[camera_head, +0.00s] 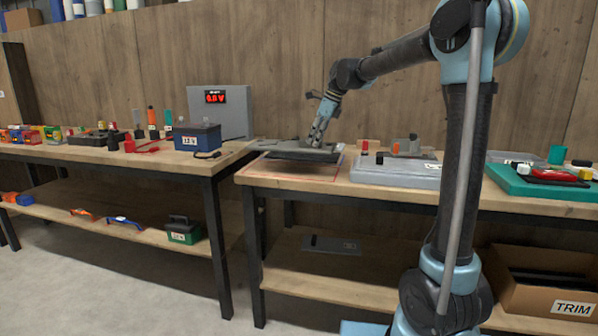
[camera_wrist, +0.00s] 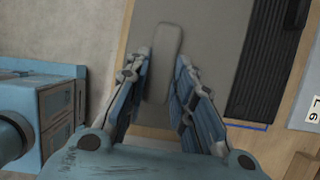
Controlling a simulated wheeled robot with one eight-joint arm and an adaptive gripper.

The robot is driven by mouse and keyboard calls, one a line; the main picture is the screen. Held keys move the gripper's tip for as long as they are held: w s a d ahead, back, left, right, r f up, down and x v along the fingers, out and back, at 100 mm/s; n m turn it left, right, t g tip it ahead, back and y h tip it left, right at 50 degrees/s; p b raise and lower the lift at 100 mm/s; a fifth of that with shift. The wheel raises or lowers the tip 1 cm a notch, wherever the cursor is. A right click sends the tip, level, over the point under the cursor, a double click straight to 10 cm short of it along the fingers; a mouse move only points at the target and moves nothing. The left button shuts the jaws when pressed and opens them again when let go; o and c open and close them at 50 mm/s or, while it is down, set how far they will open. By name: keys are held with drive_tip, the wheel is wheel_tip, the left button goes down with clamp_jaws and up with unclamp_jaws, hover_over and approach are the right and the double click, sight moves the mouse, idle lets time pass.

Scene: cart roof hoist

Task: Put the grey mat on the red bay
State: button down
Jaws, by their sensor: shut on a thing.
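The grey mat (camera_head: 302,154) is a flat grey slab at the left end of the right bench, with a raised grip bar (camera_wrist: 165,60) in the wrist view. My gripper (camera_head: 316,143) points down at it and is shut on that bar; its fingers (camera_wrist: 160,95) stand on both sides of the bar. The red bay (camera_head: 290,176) is a thin red outline on the bench top. The mat is over its rear part, and the front strip of the bay shows bare. I cannot tell whether the mat touches the bench. The rear of the bay is hidden.
A clear-grey tray (camera_head: 398,177) with small items stands just right of the bay, and a green tray (camera_head: 540,188) farther right. In the wrist view a black ribbed piece (camera_wrist: 268,60) lies beside the mat. The left bench holds a blue battery box (camera_head: 197,137) and a grey meter (camera_head: 222,108).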

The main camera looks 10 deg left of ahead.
wheel_tip(320, 180, down, 10)
drive_tip(key=shift+r, duration=0.25)
drive_tip(key=c, duration=1.4)
unclamp_jaws()
drive_tip(key=shift+o, duration=0.2)
drive_tip(key=v, duration=1.2)
drive_tip(key=shift+a, duration=0.1)
drive_tip(key=shift+s+d, duration=0.25)
drive_tip(key=shift+d, duration=0.05)
drive_tip(key=s+d+f+n+h, duration=0.1)
drive_tip(key=s+d+f+n, duration=0.35)
drive_tip(key=s+d, duration=0.5)
drive_tip(key=s+d+f+n+t+h, duration=0.1)
drive_tip(key=s+d+f+n, duration=0.6)
drive_tip(key=s+d+f, duration=0.2)
drive_tip(key=s+d+f+n+h, duration=0.2)
drive_tip(key=s+d+f+n, duration=0.5)
drive_tip(key=s+d+f, duration=0.3)
drive_tip(key=s+f, duration=0.3)
drive_tip(key=s, duration=0.3)
drive_tip(key=shift+s+t+h, duration=0.25)
drive_tip(key=shift+t+h, duration=0.05)
drive_tip(key=shift+t, duration=0.1)
